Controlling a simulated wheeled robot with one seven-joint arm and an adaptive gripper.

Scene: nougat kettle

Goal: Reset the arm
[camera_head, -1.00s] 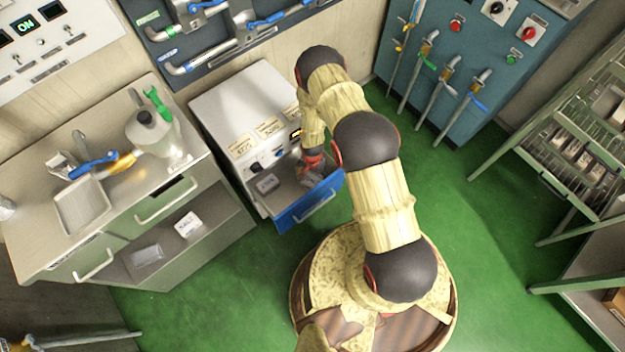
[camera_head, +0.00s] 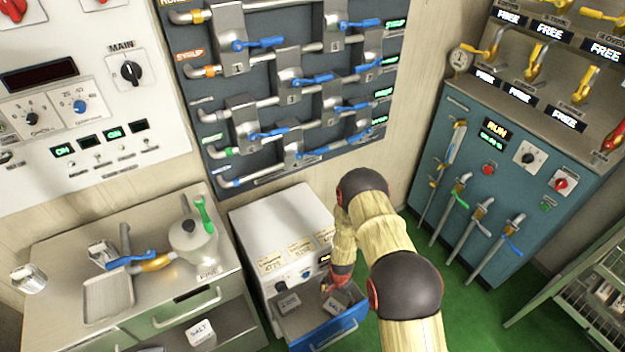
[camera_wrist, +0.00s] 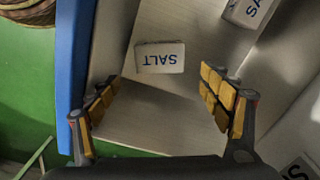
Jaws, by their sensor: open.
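My gripper (camera_wrist: 163,95) is open and empty in the wrist view, its two yellow-padded fingers spread wide. A white packet marked SALT (camera_wrist: 160,57) lies in the drawer beyond the fingertips, apart from them. Another packet (camera_wrist: 247,10) lies farther up to the right, partly cut off. In the head view my gripper (camera_head: 335,282) is low over the open blue-fronted drawer (camera_head: 338,330) of the white cabinet (camera_head: 285,225). Its fingers are hard to make out there. One packet (camera_head: 289,302) shows at the drawer's left side.
A steel counter (camera_head: 60,245) with a kettle (camera_head: 192,240) and a tray (camera_head: 108,293) stands at left. Pipes with blue-handled valves (camera_head: 290,80) cover the wall panel behind. A blue dispenser cabinet (camera_head: 480,185) and a rack (camera_head: 590,290) stand at right. Green floor is clear between.

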